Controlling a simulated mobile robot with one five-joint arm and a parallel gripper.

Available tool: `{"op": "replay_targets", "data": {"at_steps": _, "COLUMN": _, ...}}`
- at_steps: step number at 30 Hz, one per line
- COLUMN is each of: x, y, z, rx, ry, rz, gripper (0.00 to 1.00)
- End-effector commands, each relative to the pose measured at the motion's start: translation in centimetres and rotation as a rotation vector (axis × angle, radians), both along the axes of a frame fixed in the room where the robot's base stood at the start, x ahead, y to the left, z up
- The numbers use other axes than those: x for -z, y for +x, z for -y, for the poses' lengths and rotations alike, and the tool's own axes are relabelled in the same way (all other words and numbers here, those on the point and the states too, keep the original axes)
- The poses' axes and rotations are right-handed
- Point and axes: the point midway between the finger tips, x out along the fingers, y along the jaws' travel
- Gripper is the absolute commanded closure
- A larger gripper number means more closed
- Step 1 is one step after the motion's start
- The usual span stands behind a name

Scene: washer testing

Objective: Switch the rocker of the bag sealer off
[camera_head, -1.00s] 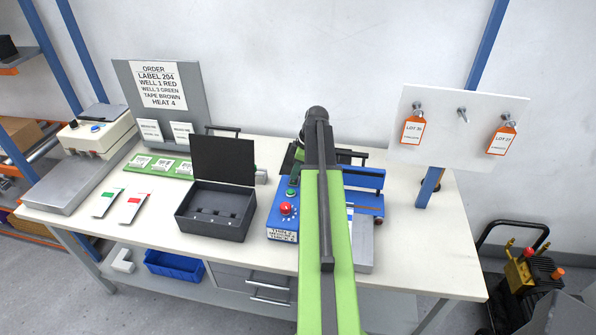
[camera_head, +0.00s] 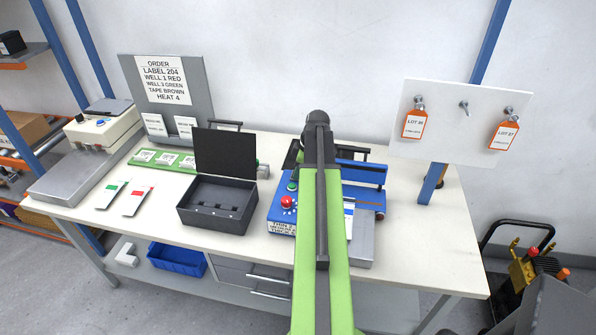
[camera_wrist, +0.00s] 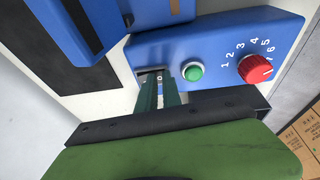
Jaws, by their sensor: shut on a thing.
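The blue bag sealer (camera_head: 281,212) stands on the bench in the head view, partly covered by my arm. In the wrist view its blue control panel (camera_wrist: 215,42) shows a green button (camera_wrist: 193,71), a red dial (camera_wrist: 256,68) with numbers around it, and a dark rocker slot (camera_wrist: 152,75) left of the button. My gripper (camera_wrist: 160,92) has its two dark green fingers close together, their tips at the rocker. The fingertips cover most of the rocker, so its position cannot be told. In the head view my arm hides the gripper.
An open black case (camera_head: 216,205) stands left of the sealer. Green and red cards (camera_head: 125,197), a scale (camera_head: 75,165) and an order board (camera_head: 165,82) are further left. A white panel with orange tags (camera_head: 450,115) stands at the right. The bench's right front is clear.

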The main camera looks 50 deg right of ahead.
Motion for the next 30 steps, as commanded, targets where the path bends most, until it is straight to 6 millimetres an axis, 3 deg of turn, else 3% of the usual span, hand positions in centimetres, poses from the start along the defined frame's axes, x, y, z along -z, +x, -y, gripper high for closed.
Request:
{"op": "replay_targets", "data": {"at_steps": 1, "x": 0.0, "y": 0.9, "z": -0.5, "rx": -0.011, "ry": 0.015, "rz": 0.015, "gripper": 1.00}}
{"op": "replay_targets", "data": {"at_steps": 8, "x": -0.2, "y": 1.1, "z": 1.0, "rx": -0.003, "ry": 0.013, "rz": 0.016, "gripper": 1.00}}
{"op": "replay_targets", "data": {"at_steps": 21, "x": -0.4, "y": 0.5, "z": 1.9, "rx": 0.009, "ry": 0.007, "rz": 0.011, "gripper": 1.00}}
{"op": "replay_targets", "data": {"at_steps": 26, "x": -2.1, "y": 0.5, "z": 1.6, "rx": 0.007, "ry": 0.008, "rz": 0.012, "gripper": 1.00}}
{"op": "replay_targets", "data": {"at_steps": 30, "x": -4.8, "y": 0.7, "z": 1.0, "rx": 0.001, "ry": 0.010, "rz": 0.017, "gripper": 1.00}}
